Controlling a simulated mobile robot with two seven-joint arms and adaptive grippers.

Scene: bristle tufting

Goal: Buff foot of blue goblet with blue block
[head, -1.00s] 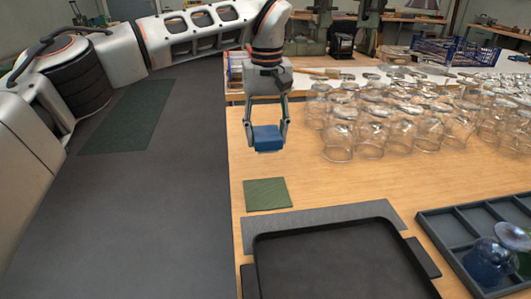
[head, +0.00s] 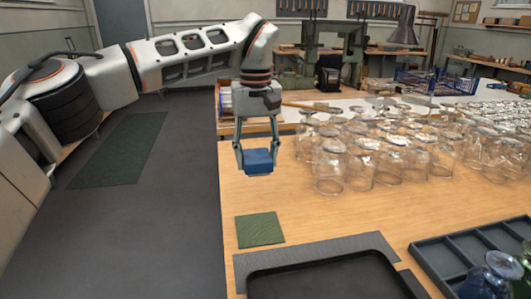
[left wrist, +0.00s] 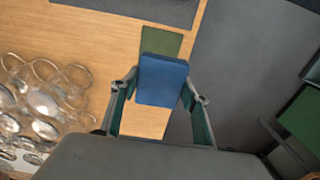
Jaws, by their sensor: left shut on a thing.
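My left gripper (head: 258,160) is shut on the blue block (head: 258,163) and holds it above the wooden table near its left edge. In the left wrist view the blue block (left wrist: 162,80) sits between the two fingers. The blue goblet (head: 480,283) is at the bottom right in the head view, in the grey divided tray (head: 435,259), with its foot up and partly cut off by the frame. The block is well apart from the goblet. My right gripper is not in view.
A green pad (head: 260,230) lies on the table in front of the block. A black tray (head: 330,278) on a grey mat (head: 310,250) lies nearer. Many clear glasses (head: 385,160) crowd the table to the right. A green goblet (head: 526,258) stands beside the blue one.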

